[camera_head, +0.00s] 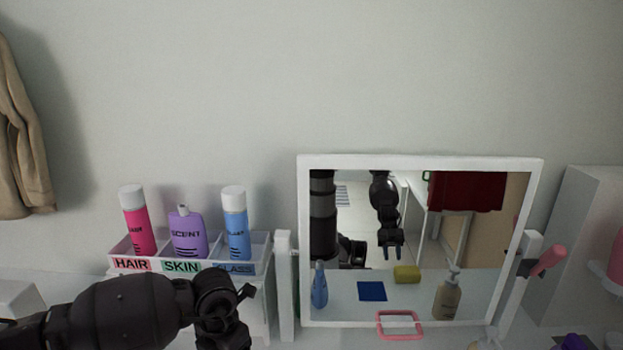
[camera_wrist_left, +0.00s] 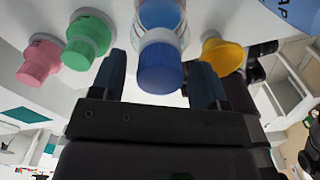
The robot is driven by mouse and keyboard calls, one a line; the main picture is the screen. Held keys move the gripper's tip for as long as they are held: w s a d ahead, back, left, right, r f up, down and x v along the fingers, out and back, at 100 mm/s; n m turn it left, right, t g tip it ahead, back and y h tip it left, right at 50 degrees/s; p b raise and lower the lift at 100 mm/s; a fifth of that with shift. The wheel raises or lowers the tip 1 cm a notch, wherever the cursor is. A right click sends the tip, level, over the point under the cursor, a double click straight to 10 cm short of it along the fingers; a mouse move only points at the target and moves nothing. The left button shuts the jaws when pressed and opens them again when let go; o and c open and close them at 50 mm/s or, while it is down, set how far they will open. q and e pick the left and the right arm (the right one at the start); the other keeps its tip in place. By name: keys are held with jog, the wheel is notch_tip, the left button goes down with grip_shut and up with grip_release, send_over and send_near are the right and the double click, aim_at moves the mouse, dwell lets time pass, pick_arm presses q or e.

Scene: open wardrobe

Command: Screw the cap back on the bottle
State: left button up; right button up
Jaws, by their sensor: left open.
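In the left wrist view, a bottle with a blue cap (camera_wrist_left: 160,68) lies between the two spread fingers of my left gripper (camera_wrist_left: 158,78). Gaps show on both sides of the cap, so the fingers look apart from it. The bottle's clear and blue body (camera_wrist_left: 161,14) runs out of the top of the picture. Whether the cap is seated on the neck cannot be told. In the head view my left arm comes in low from the left, and its dark wrist end (camera_head: 220,308) hides what is below it. My right gripper is not directly in view.
A pink bottle (camera_wrist_left: 40,60), a green one (camera_wrist_left: 88,40) and a yellow one (camera_wrist_left: 222,55) stand close by. A labelled tray (camera_head: 190,266) holds several bottles behind my left arm. A white-framed mirror (camera_head: 420,162) stands right of it, reflecting a dark arm and open gripper.

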pick_arm(q)
jog(key=c, duration=1)
jog(key=shift+f+m+b, duration=0.1)
jog(key=shift+m+b, duration=0.6)
jog(key=shift+m, duration=1.1)
jog(key=shift+m+b, duration=0.6)
jog(key=shift+m, duration=0.2)
jog(key=shift+m+b, duration=0.5)
jog(key=shift+m, duration=0.5)
jog(key=shift+f+m+b, duration=0.1)
jog(key=shift+m+b, duration=0.35)
jog(key=shift+m, duration=0.95)
jog(key=m+b, duration=0.2)
jog(key=m, duration=0.1)
jog(key=m+b, duration=0.1)
jog(key=m, duration=0.2)
jog(key=shift+m, duration=0.4)
jog(key=o, duration=1.1)
pick_arm(e)
notch_tip(320, 180, down, 8)
jog(key=shift+s+a+r+g, duration=0.15)
jog(key=shift+a+r+g, duration=0.1)
jog(key=shift+a+g, duration=0.05)
